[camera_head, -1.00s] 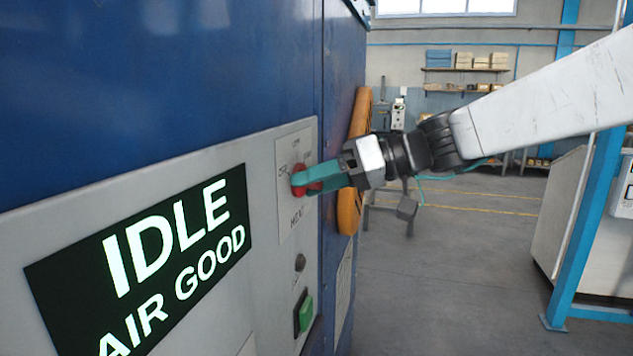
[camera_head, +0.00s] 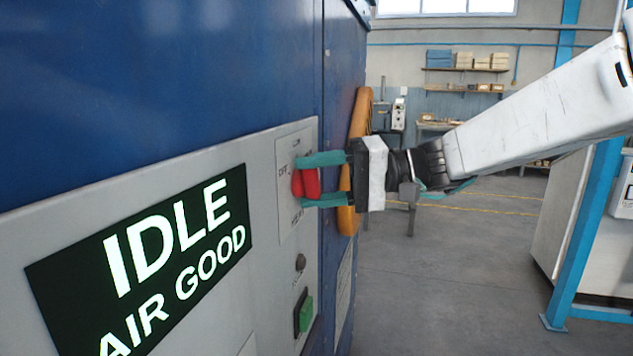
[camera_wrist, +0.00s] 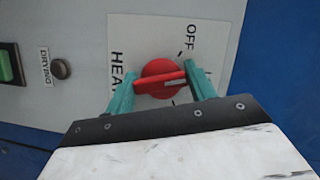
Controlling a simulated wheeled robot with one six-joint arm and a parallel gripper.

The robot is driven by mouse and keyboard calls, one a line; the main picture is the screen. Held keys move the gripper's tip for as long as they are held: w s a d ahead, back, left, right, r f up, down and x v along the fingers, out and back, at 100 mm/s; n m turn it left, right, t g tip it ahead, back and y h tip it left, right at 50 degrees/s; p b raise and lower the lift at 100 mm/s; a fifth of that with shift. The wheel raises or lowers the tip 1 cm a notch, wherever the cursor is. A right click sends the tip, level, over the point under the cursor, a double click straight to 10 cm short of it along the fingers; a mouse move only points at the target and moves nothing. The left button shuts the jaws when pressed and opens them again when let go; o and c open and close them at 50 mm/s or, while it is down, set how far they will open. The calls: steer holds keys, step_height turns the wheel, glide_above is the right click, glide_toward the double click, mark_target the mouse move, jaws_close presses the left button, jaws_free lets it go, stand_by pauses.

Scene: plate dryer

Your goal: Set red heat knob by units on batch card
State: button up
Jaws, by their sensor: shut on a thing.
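The red heat knob (camera_head: 306,182) sits on a light label plate (camera_head: 286,221) on the blue dryer's front panel. My gripper (camera_head: 322,180) is shut on the knob, with one teal finger above it and one below. In the wrist view the knob (camera_wrist: 160,78) lies between the two teal fingers, and its grip bar carries a pale mark near the right end. The word OFF shows on the plate beside the knob; other markings are partly hidden by my fingers. The display (camera_head: 150,265) reads IDLE and AIR GOOD. The batch card cannot be made out.
A green button (camera_head: 304,312) and a small dark round lamp or button (camera_head: 300,262) lie below the knob. An orange padded part (camera_head: 354,160) stands at the dryer's edge behind my gripper. The floor to the right is open, up to a blue post (camera_head: 585,240).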

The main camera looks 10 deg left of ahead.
steer(key=m+y, duration=0.1)
steer(key=m, duration=0.3)
steer(key=m+y, duration=0.1)
steer(key=m, duration=0.2)
steer(key=shift+m+y, duration=0.4)
steer(key=m, duration=0.2)
steer(key=m+y, duration=0.1)
steer(key=m, duration=0.1)
steer(key=shift+t+y, duration=0.3)
steer(key=shift+t, duration=0.1)
steer(key=shift+m+t+y, duration=0.5)
steer(key=shift+m+t, duration=0.3)
steer(key=shift+m, duration=1.6)
steer(key=o, duration=1)
